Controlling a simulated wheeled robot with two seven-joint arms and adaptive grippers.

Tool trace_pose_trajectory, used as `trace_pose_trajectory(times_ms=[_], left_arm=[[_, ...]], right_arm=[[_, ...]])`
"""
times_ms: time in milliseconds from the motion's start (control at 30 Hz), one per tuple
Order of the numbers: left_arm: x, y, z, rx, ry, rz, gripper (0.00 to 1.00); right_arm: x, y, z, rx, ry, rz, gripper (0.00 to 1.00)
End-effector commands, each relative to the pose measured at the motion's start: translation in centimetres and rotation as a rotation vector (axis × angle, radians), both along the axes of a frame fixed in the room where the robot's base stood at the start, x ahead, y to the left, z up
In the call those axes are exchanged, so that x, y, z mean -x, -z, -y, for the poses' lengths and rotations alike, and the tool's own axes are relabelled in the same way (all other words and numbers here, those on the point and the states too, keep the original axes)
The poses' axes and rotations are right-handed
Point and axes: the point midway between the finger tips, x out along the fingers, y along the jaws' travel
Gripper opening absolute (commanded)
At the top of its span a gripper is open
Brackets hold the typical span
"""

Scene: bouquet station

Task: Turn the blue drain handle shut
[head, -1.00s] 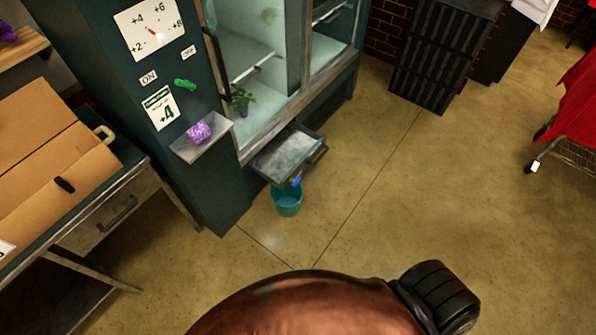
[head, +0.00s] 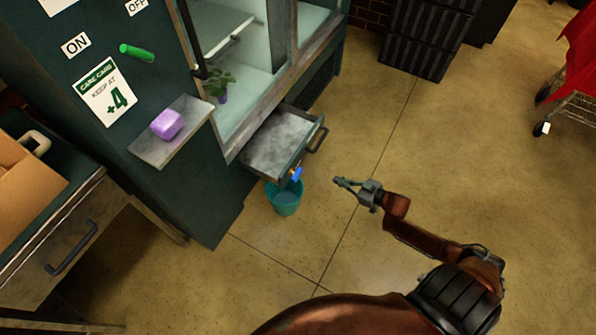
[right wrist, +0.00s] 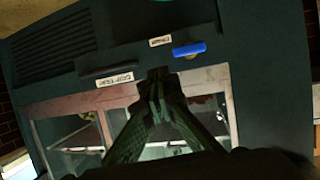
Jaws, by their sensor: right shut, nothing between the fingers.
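In the right wrist view the blue handle (right wrist: 189,49) lies nearly level across the dark front, near a small white label (right wrist: 160,41). My right gripper (head: 338,181) is shut and empty, to the right of the handle with a gap between them. In the right wrist view its closed fingertips (right wrist: 158,73) are left of and below the handle. My left gripper is out of view.
A shelf (head: 150,157) with a purple object (head: 167,124) juts from the cabinet. The tray's pull handle (head: 318,138) sticks out above the drain handle. A workbench with a drawer (head: 70,240) stands at left. The floor around my right gripper is clear.

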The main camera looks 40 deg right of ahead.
Motion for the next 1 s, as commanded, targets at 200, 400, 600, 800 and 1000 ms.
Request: trace_pose_trajectory(times_ms=[200,400,600,800,1000], left_arm=[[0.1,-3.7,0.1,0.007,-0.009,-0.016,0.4],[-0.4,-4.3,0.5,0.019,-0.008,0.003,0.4],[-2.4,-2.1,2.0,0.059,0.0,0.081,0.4],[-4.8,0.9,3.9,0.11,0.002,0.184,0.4],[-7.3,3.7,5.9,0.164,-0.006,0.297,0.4]], right_arm=[[-3.5,-3.4,-2.8,-0.064,-0.117,0.085,0.0],[-4.9,-4.3,-3.8,-0.079,-0.141,0.104,0.0],[-7.4,-3.3,-4.8,-0.079,-0.14,0.102,0.0],[-10.2,-2.4,-6.0,-0.079,-0.139,0.101,0.0],[-13.1,-1.5,-7.1,-0.077,-0.138,0.099,0.0]])
